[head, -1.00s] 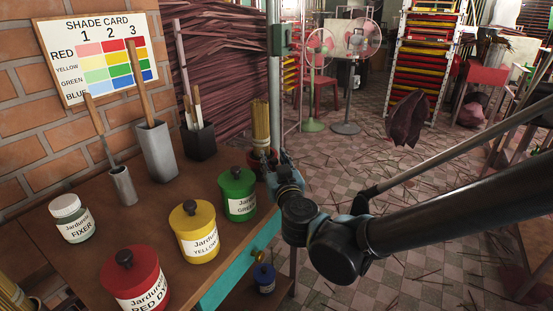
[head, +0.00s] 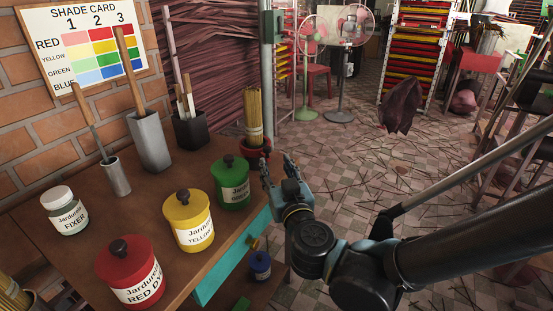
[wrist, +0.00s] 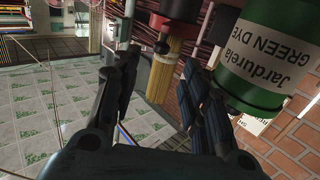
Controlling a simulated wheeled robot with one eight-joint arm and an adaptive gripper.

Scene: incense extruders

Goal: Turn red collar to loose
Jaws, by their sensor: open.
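I cannot make out a red collar in either view. My gripper (head: 277,168) is open and empty in the head view, just off the right edge of the wooden table (head: 80,245). It is close to the red pot (head: 259,147) of incense sticks and right of the green dye jar (head: 232,190). In the wrist view, which is upside down, the open fingers (wrist: 158,70) point toward the sticks (wrist: 163,75). The green jar (wrist: 262,60) is beside the right-hand finger.
A yellow jar (head: 188,220), red dye jar (head: 130,270) and white-lidded fixer jar (head: 65,210) stand on the table. A blue jar (head: 260,266) is lower down. A grey post (head: 267,70) rises behind. Tiled floor (head: 345,165) lies open to the right, with scattered sticks.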

